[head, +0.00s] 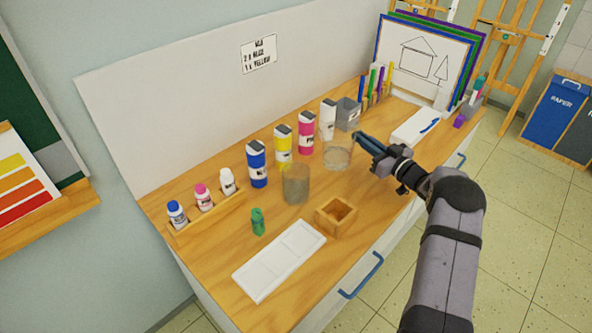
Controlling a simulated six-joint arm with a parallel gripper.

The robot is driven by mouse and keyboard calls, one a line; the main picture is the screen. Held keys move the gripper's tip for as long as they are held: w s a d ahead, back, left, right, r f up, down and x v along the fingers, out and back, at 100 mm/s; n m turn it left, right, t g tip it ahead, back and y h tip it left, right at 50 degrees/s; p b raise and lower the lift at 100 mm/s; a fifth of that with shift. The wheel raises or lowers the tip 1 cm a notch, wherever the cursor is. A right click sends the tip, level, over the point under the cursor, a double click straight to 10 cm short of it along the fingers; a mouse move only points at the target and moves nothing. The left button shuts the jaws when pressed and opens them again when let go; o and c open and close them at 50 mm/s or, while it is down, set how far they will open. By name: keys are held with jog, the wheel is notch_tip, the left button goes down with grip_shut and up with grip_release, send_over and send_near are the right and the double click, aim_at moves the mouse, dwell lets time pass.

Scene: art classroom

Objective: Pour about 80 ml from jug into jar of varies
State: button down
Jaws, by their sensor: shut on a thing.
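A clear jug (338,157) is near the back right of the wooden worktop, below the white bottle. My gripper (365,145) reaches in from the right and is shut at the jug's right side; the exact grip is too small to make out. The jug looks upright; I cannot tell whether it touches the worktop. A grey, see-through jar (296,185) stands upright to the left and nearer the front, apart from the jug. Liquid levels in both are unclear.
Blue (257,166), yellow (283,146), magenta (306,133) and white (327,120) bottles line the back. A small green bottle (258,222), white palette (279,261) and open wooden box (336,217) are in front. A rack (210,213) of small bottles is left.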

aim_at(352, 125)
jog(key=shift+r, duration=0.15)
jog(key=s+a+r+n, duration=0.1)
jog(key=r+n, duration=0.1)
jog(key=s+a+r+n+p, duration=0.1)
jog(key=a+r+n, duration=0.1)
jog(key=r+n, duration=0.1)
jog(key=s+a+r+n+p, duration=0.1)
jog(key=a+r+n, duration=0.1)
jog(key=shift+s+r+n+y, duration=0.25)
jog(key=shift+s+n+y, duration=0.15)
jog(key=shift+s+a+r+n, duration=0.25)
jog(key=shift+a+r+n, duration=0.15)
jog(key=shift+n, duration=0.3)
jog(key=shift+s+a+r+n, duration=0.3)
jog(key=shift+r+n, duration=0.15)
jog(key=shift+n, duration=0.25)
jog(key=shift+s+a+r+n, duration=0.3)
jog(key=shift+r+n, duration=0.15)
jog(key=shift+n, duration=0.25)
jog(key=shift+s+a+r+n, duration=0.1)
jog(key=shift+a+r+n, duration=0.15)
jog(key=shift+r+n, duration=0.15)
jog(key=shift+s+a+r+n, duration=0.35)
jog(key=shift+r+n, duration=0.1)
jog(key=shift+n, duration=0.05)
